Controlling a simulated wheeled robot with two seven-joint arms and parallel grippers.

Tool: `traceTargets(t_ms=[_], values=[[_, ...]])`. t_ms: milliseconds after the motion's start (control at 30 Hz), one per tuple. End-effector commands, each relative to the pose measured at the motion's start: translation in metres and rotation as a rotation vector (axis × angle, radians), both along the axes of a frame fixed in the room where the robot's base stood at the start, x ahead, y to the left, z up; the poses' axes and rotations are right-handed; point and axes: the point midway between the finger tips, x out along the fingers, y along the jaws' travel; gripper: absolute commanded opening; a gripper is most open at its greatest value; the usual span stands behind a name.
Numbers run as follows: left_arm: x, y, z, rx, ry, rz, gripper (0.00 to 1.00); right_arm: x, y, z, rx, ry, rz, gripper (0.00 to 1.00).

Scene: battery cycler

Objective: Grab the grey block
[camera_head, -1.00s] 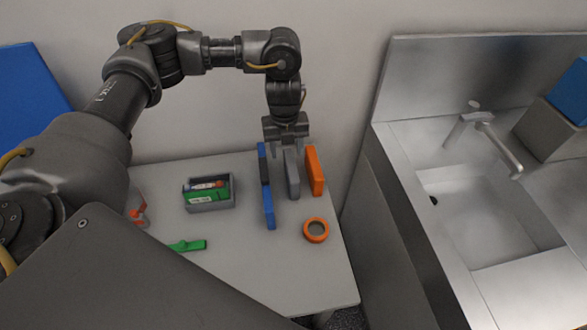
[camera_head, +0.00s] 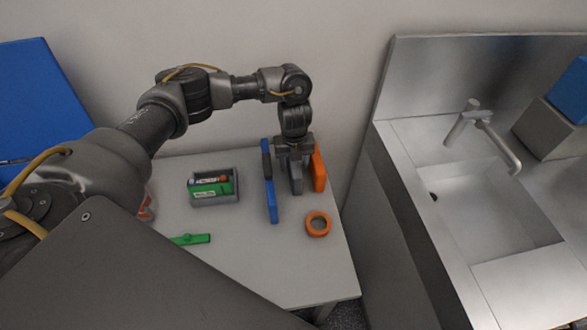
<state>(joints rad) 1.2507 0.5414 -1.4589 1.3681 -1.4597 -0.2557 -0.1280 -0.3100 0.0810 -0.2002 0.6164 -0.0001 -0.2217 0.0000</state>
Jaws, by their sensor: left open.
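The grey block (camera_head: 296,184) stands upright on the table, between a blue block (camera_head: 271,198) on its left and an orange block (camera_head: 319,172) on its right. My left gripper (camera_head: 295,162) points down from above at the grey block's upper part, with its fingers open. The gripper hides the top of the grey block. I cannot tell whether the fingers touch it. My right gripper is not in view.
On the table (camera_head: 240,250) are a grey bin (camera_head: 215,200) holding batteries and a green pack, an orange ring (camera_head: 318,224) and a green piece (camera_head: 190,239). A metal sink (camera_head: 480,200) stands to the right. The table's front middle is clear.

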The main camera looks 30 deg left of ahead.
Motion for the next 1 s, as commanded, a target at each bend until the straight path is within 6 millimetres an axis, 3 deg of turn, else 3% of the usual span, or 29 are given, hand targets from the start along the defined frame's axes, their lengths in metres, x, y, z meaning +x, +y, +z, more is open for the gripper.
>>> traceTargets(t_ms=[100,467,767,1000], values=[[0.000,0.000,0.001,0.000,0.000,0.000,0.53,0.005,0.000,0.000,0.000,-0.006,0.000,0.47],[0.000,0.000,0.001,-0.001,-0.001,0.000,0.06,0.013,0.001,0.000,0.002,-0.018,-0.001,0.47],[0.001,0.000,0.004,-0.001,-0.002,0.000,0.05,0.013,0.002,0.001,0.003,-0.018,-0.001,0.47],[0.002,0.001,0.035,0.001,-0.007,-0.002,0.05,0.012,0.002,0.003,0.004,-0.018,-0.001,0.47]])
